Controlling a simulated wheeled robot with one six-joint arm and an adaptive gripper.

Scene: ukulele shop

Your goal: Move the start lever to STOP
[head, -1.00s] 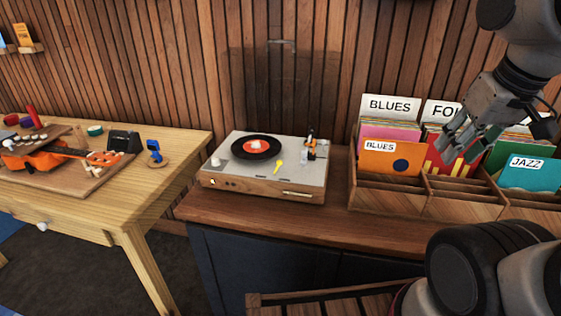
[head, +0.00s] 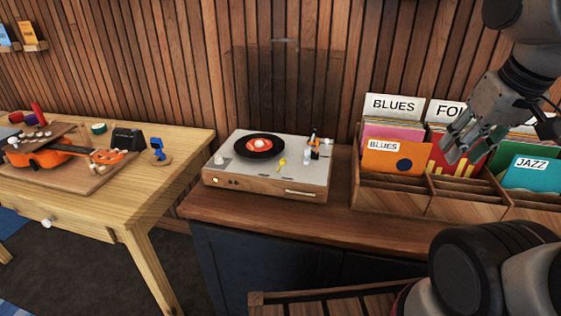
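A turntable (head: 308,178) with a pale top and wooden front stands on the cabinet in the middle of the head view. A black record (head: 246,152) with an orange-red label lies on its left part. A small yellow lever (head: 281,162) stands on the top, right of the record. It looks like the start lever, but its STOP marking is too small to read. A tonearm (head: 314,147) is at the back right. My gripper (head: 450,150) is at the right, in front of the record bins and well apart from the turntable. Its fingers look spread and empty.
A wooden bin (head: 392,200) with record sleeves marked BLUES and JAZZ stands right of the turntable. The cabinet top (head: 290,222) is clear in front. A wooden table (head: 165,180) with an orange ukulele (head: 50,157) is at the left.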

